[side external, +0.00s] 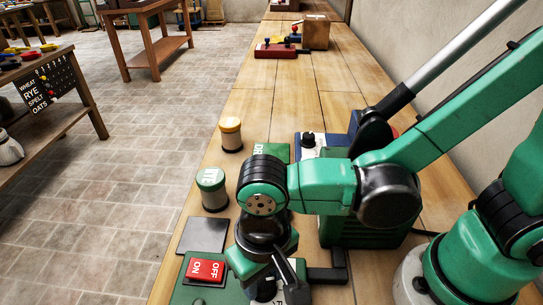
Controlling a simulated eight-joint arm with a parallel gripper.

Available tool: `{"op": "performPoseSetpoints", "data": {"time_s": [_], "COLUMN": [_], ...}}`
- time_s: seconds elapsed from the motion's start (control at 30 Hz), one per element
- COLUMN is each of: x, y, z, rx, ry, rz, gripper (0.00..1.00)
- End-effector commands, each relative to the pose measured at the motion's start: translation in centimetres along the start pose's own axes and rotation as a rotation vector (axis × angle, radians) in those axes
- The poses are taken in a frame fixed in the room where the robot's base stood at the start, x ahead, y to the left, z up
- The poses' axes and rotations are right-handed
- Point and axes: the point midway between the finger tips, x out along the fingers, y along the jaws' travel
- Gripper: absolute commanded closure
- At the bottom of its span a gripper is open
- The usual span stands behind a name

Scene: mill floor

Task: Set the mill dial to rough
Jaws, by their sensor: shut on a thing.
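My gripper (275,285) is low at the bottom of the side external view, pointing down over a green panel (188,293). Its dark fingers are closed around a dark round knob on that panel, which looks like the mill dial (263,292). My wrist and the fingers hide much of the knob. Part of a white label shows beside it, cut off at the frame edge. Which setting the dial points to cannot be read.
A red OFF/ON switch (206,269) sits left of my gripper, with a dark grey plate (203,235) behind it. Green-topped (212,188) and yellow-topped (231,134) jars stand near the bench's left edge. Another black knob (308,140) sits behind my arm.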

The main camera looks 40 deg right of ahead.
Motion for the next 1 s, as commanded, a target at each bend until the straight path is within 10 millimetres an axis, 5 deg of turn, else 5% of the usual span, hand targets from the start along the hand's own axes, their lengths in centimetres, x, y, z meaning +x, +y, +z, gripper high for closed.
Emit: {"op": "performPoseSetpoints", "data": {"time_s": [0.5, 1.0], "x": [0.01, 0.01], "y": [-0.05, -0.07], "z": [-0.05, -0.07], "rx": [-0.435, -0.615], "ry": [-0.011, -0.015], "rz": [-0.001, -0.001], "gripper": [1.00, 1.00]}}
